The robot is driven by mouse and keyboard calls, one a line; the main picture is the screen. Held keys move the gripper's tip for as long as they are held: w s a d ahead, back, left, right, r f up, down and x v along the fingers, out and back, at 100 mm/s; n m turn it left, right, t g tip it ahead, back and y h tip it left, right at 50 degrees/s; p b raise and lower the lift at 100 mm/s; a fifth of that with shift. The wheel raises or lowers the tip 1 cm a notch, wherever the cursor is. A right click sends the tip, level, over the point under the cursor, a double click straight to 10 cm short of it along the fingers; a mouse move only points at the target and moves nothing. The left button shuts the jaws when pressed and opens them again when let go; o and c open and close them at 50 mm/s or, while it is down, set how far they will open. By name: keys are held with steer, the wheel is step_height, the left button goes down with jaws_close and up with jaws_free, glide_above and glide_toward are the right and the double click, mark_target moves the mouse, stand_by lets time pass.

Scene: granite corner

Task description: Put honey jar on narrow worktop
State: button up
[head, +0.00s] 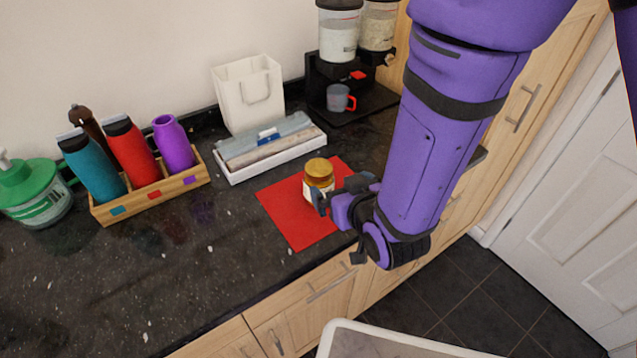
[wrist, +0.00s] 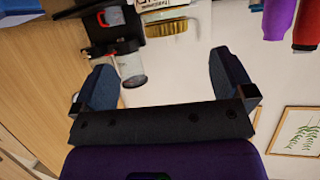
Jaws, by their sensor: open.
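The honey jar (head: 319,178), with a golden lid and a pale label, stands upright on a red mat (head: 290,222) on the dark speckled worktop (head: 235,255). My gripper (head: 338,192) is open and close to the jar's right side, partly covering it in the head view. In the wrist view the jar's golden lid and label (wrist: 166,27) show upside down at the top, beyond the open fingers (wrist: 165,75). Nothing is held. I cannot tell whether a finger touches the jar. No separate narrow worktop can be made out.
Behind the mat are a white tray with folded cloths (head: 270,150) and a white bag (head: 250,95). A wooden bottle rack (head: 150,198) and green tub (head: 35,190) stand left. The front-left worktop is clear.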

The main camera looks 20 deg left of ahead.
mark_target(319, 172)
steer(key=x, duration=1)
steer(key=shift+a+f, duration=0.25)
steer(key=shift+a, duration=0.25)
steer(key=shift+r, duration=0.1)
steer(key=c, duration=1.4)
